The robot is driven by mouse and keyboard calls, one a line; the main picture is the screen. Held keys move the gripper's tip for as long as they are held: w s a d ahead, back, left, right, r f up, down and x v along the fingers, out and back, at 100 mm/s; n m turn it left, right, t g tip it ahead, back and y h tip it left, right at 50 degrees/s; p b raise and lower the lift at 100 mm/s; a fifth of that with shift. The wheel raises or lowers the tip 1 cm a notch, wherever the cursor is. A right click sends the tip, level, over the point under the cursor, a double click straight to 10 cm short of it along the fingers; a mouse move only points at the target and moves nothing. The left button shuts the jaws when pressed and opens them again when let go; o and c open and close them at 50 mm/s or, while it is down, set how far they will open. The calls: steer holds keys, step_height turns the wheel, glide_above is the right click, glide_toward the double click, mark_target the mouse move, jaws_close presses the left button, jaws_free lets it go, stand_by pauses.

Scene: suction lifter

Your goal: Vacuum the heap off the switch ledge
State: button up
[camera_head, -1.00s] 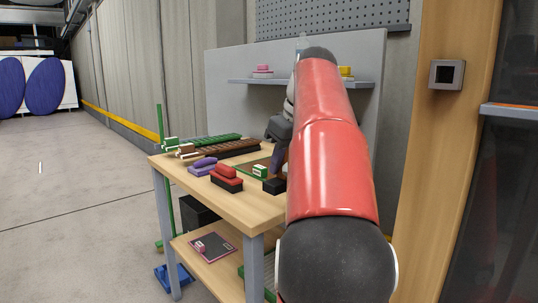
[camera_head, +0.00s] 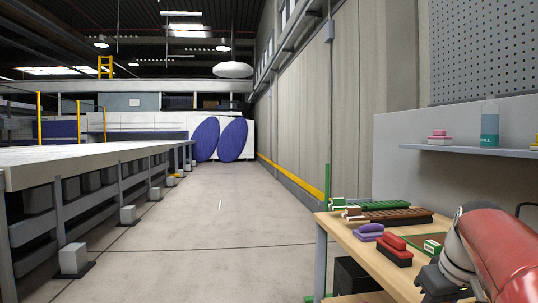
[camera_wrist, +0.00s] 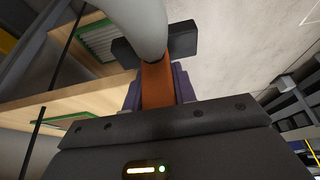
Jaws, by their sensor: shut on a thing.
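In the wrist view my gripper (camera_wrist: 158,88), with purple fingers, is shut on an orange handle (camera_wrist: 156,84). The handle joins a dark crosspiece (camera_wrist: 183,38), and a thick grey tube (camera_wrist: 138,22) runs in front of it. I cannot tell the whole shape of the held tool. In the head view the dark gripper body (camera_head: 437,284) is at the lower right beside the workbench; its fingers and the tool are hidden or out of frame. I cannot make out a heap or a switch in either current view.
The wooden workbench (camera_head: 345,237) holds a green rail (camera_head: 370,205), a purple block (camera_head: 369,232) and a red-and-black block (camera_head: 394,250). A back shelf (camera_head: 470,150) bears a teal bottle (camera_head: 489,124) and a pink block (camera_head: 440,136). The aisle floor (camera_head: 215,225) is clear; a long platform (camera_head: 90,152) stands left.

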steer(key=w+a+f, duration=0.1)
steer(key=a+f, duration=0.5)
steer(key=f, duration=0.6)
steer(key=w+a+f, duration=0.2)
steer(key=a+f, duration=0.5)
steer(key=f, duration=0.4)
steer(key=w+a+f, duration=0.2)
steer(key=a+f, duration=0.4)
steer(key=f, duration=0.6)
steer(key=shift+a+f+m, duration=0.2)
steer(key=shift+f+m, duration=0.1)
